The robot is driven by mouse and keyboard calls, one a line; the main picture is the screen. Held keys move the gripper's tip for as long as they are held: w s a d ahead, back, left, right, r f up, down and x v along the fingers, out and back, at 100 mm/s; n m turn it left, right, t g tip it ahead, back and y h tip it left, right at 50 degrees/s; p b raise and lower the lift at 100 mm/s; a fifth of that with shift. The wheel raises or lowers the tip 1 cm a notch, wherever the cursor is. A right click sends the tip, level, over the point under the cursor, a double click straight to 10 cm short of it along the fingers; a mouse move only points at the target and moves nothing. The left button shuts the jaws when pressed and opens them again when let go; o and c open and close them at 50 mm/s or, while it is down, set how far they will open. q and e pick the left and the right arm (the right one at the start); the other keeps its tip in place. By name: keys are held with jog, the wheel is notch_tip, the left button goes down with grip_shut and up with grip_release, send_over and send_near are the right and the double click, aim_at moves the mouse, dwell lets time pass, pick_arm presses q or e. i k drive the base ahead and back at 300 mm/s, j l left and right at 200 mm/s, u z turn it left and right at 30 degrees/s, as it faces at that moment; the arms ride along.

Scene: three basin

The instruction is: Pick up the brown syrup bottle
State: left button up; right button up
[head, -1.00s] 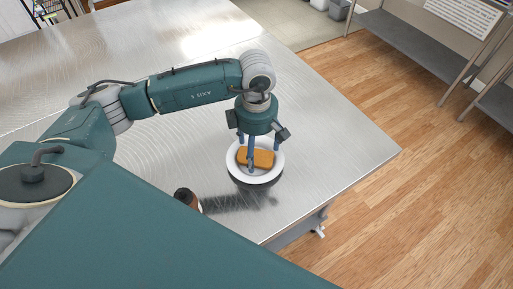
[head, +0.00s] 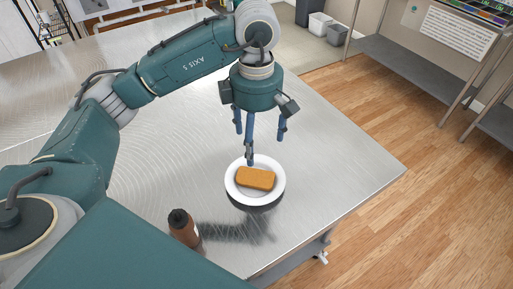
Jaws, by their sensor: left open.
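The brown syrup bottle (head: 184,229) with a dark cap stands on the steel table, low and left of centre in the head view. Its lower part is partly hidden by my own teal body. My left gripper (head: 260,142) hangs open and empty, fingers pointing down, above the far edge of a white plate (head: 232,190). It is apart from the bottle, up and to the right of it in the picture. My right gripper is not in view.
An orange-brown slab of food (head: 256,178) lies on the white plate near the right edge of the steel table (head: 330,170). The table surface left of the plate is clear. Wood floor and metal shelves (head: 400,60) lie beyond the table to the right.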

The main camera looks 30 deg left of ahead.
aim_at(181, 223)
jog(key=k+l, duration=0.5)
jog(key=k, duration=0.2)
jog(key=k+l, duration=0.45)
jog(key=k, duration=0.2)
